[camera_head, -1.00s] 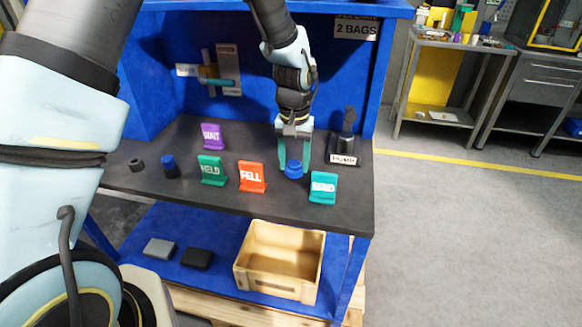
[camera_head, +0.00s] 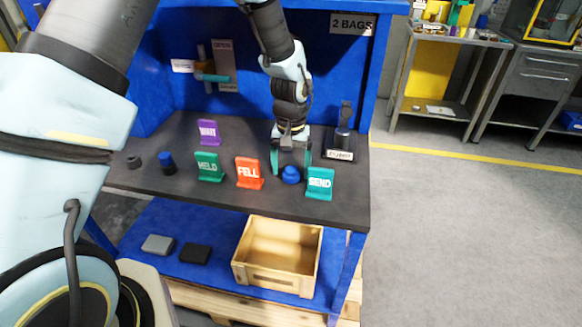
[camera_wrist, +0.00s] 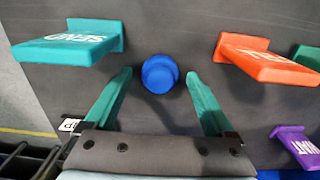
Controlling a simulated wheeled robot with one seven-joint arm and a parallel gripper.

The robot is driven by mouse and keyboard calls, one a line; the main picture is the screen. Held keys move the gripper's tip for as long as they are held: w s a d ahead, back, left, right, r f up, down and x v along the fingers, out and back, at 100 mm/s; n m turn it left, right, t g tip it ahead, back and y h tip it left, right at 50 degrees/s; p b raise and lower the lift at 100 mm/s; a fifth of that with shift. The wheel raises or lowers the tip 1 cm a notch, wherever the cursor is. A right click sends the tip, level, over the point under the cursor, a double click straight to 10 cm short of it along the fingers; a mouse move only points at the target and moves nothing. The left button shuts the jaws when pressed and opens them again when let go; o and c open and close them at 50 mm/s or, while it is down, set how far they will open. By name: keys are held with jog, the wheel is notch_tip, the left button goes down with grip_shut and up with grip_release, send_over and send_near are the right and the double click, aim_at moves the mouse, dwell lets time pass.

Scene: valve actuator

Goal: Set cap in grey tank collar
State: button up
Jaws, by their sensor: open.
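A blue cap (camera_head: 290,175) stands on the dark bench top, between the orange FELL sign and the teal SEND sign. It also shows in the wrist view as a round blue shape (camera_wrist: 160,74). My gripper (camera_head: 291,166) is above and behind it, with its teal fingers spread. In the wrist view my gripper (camera_wrist: 159,76) has one fingertip on each side of the cap, with gaps on both sides, so it holds nothing. A dark grey ring (camera_head: 133,162) lies at the bench's far left; I cannot tell whether it is the grey tank collar.
A dark cylinder with a blue top (camera_head: 167,163) stands near the ring. HELD (camera_head: 209,167), FELL (camera_head: 249,173), SEND (camera_head: 320,183) and purple (camera_head: 208,132) signs stand on the bench. A black pump-like fixture (camera_head: 342,143) is at right. A wooden crate (camera_head: 277,280) sits below.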

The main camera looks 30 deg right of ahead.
aim_at(291, 170)
jog(key=shift+r, duration=0.1)
notch_tip(291, 170, up, 12)
jog(key=b, duration=0.4)
jog(key=w+a+n, duration=0.2)
jog(key=a+n, duration=0.1)
jog(key=a, duration=1.3)
jog(key=w+a+n+t, duration=0.1)
jog(key=w+a+n, duration=0.2)
jog(key=a, duration=1.3)
jog(key=shift+r, duration=0.15)
jog(key=shift+o, duration=0.6)
jog(key=s+a+n, duration=0.1)
jog(key=s+a, duration=0.2)
jog(key=a, duration=0.3)
jog(key=shift+f+t, duration=0.25)
jog(key=shift+t, duration=0.05)
jog(key=shift+w+d, duration=0.1)
